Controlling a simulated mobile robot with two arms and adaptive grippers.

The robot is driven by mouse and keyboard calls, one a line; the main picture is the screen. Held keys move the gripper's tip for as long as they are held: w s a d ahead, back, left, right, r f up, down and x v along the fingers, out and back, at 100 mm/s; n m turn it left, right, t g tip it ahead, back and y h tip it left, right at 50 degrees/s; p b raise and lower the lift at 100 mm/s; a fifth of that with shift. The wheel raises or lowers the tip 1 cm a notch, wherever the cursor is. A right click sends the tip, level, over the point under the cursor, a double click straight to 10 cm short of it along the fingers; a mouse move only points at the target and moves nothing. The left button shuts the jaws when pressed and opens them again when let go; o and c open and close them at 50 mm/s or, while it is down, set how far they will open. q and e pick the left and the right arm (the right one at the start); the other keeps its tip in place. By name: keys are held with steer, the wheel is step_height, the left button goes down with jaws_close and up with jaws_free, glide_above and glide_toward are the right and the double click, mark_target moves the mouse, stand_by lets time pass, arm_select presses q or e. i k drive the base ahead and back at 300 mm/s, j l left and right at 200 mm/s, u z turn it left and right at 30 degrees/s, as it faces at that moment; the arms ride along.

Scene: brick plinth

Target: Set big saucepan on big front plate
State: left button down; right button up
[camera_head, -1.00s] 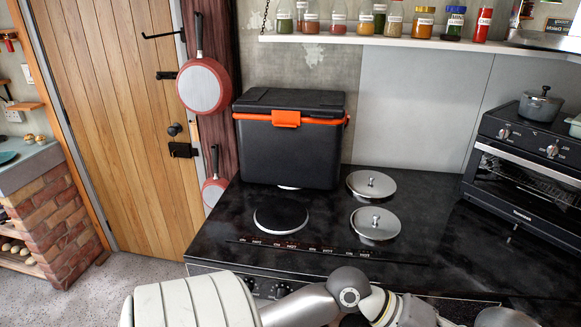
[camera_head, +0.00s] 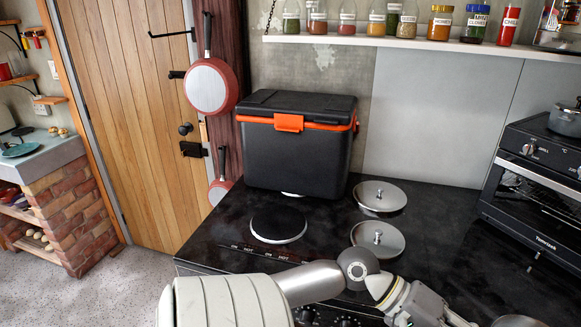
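The big front plate is most likely the bare dark round hotplate (camera_head: 279,222) at the front left of the black hob. Nothing stands on it. My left arm crosses the bottom of the picture, and its far end (camera_head: 432,308) runs out at the lower edge. Its fingertips are cut off, so I cannot tell whether they hold anything. A pale metallic rounded edge (camera_head: 518,321) shows at the bottom right; it may be part of a pan, but too little shows to tell. My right gripper is out of view.
Two steel lids (camera_head: 379,196) (camera_head: 377,238) lie on the hob's right side. A black cool box with an orange latch (camera_head: 289,123) stands behind the plate. A toaster oven (camera_head: 535,180) carries a grey pot (camera_head: 566,119) at right. Red pans (camera_head: 207,87) hang left.

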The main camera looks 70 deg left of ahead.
mark_target(283, 238)
steer(key=i+u, duration=0.15)
steer(key=u, duration=1.2)
